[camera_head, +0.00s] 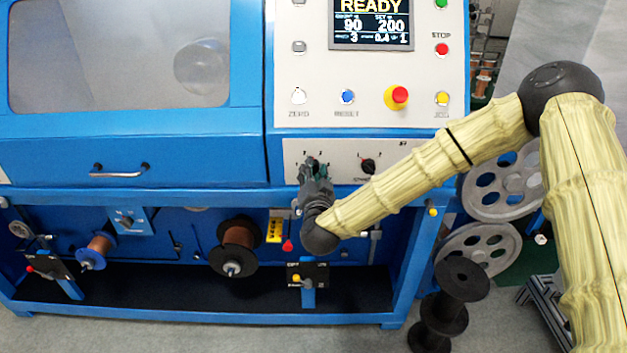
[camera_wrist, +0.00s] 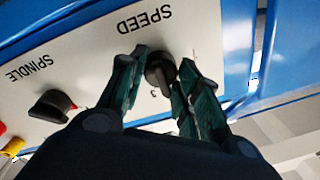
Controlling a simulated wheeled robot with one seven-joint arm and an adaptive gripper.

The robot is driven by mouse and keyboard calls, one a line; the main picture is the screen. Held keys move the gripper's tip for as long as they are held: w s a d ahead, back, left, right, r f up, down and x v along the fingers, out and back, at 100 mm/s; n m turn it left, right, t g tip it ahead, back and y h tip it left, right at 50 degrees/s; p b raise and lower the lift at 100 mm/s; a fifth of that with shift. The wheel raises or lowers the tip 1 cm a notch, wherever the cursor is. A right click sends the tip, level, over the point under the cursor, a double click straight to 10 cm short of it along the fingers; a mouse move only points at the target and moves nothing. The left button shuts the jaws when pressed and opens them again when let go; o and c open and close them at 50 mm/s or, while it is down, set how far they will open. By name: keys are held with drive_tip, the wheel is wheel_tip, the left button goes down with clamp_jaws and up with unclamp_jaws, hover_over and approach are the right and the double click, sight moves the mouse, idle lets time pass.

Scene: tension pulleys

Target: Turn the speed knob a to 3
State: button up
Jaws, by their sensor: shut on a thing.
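The speed knob (camera_wrist: 160,68) is a dark round knob below the word SPEED, which reads upside down in the wrist view. A digit that looks like 3 shows beside it. My gripper (camera_wrist: 158,80) has its two green fingers on either side of the knob, shut on it. In the head view my gripper (camera_head: 312,172) reaches the left end of the white knob panel (camera_head: 335,150) and hides most of the knob there. The knob's pointer direction is not clear.
The spindle knob (camera_wrist: 52,106) sits beside the speed knob and also shows in the head view (camera_head: 367,166). A display (camera_head: 371,22) reads READY. A red-and-yellow stop button (camera_head: 398,97) is above the panel. Copper spools (camera_head: 238,240) hang below the ledge.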

drive_tip(key=m+b, duration=0.2)
drive_tip(key=m, duration=0.1)
drive_tip(key=shift+d+f+m, duration=0.1)
drive_tip(key=shift+f+m, duration=0.1)
drive_tip(key=shift+m, duration=0.1)
drive_tip(key=shift+r+m+b, duration=0.1)
drive_tip(key=shift+m+b, duration=0.85)
drive_tip(key=shift+m, duration=0.15)
drive_tip(key=o, duration=1)
drive_tip(key=shift+o, duration=0.2)
drive_tip(key=s, duration=1.2)
drive_tip(key=shift+d+f, duration=0.2)
drive_tip(key=shift+f, duration=0.15)
drive_tip(key=shift+f, duration=0.1)
